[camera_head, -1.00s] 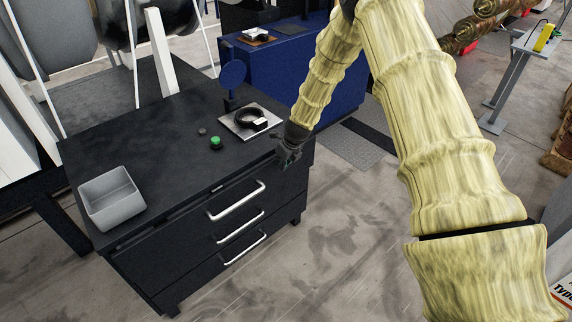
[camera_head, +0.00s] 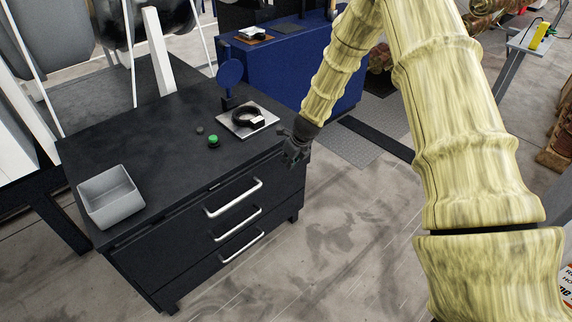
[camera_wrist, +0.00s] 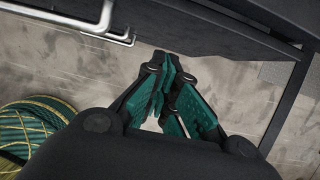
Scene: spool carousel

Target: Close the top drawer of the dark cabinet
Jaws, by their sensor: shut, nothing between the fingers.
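The dark cabinet (camera_head: 150,180) stands at centre left with three stacked drawers, each with a pale bar handle. The top drawer (camera_head: 185,222) is in or nearly in; a thin dark line runs under the worktop, and I cannot tell whether a small gap remains. Its handle (camera_head: 233,198) faces the front. My gripper (camera_head: 291,161) is shut and empty near the cabinet's right front corner, beside the top drawer's right end; contact cannot be made out. In the wrist view its green-padded fingers (camera_wrist: 169,76) meet, with bar handles (camera_wrist: 100,25) at upper left.
On the cabinet top are a grey bin (camera_head: 110,197), a green button (camera_head: 213,140) and a metal plate (camera_head: 240,127) with a black ring. A blue cabinet (camera_head: 285,72) stands behind. The floor in front is clear.

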